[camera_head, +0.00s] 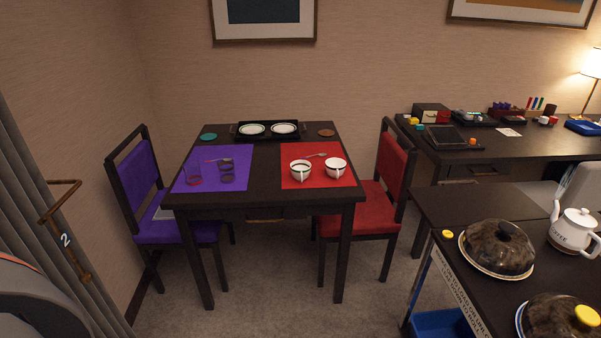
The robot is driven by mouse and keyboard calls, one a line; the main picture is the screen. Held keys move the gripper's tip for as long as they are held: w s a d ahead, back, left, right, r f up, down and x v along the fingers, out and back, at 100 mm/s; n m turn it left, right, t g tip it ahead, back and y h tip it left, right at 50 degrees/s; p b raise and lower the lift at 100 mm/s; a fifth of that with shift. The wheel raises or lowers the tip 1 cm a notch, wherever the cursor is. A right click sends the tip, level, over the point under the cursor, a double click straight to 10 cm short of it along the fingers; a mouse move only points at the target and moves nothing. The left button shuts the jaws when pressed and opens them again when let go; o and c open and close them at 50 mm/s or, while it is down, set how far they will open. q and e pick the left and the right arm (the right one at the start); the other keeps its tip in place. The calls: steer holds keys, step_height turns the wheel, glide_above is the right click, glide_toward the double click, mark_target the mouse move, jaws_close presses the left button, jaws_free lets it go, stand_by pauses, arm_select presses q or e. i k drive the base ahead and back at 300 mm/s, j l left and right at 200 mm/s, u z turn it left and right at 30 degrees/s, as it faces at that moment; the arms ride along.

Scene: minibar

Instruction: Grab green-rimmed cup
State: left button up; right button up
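The left cup (300,170) has a dark rim and the right cup (336,168) has a reddish-brown rim. The rims are too small to tell for sure whether either is green. Neither of my grippers shows in this view, and nothing touches the cups.
A spoon (316,155) lies behind the cups. A red chair (392,170) and a purple chair (139,170) flank the table. Carpet (270,300) in front is clear.

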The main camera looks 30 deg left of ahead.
mark_target(301, 173)
steer(key=u, duration=1.45)
steer(key=i+j+z, duration=0.1)
steer(key=z, duration=0.35)
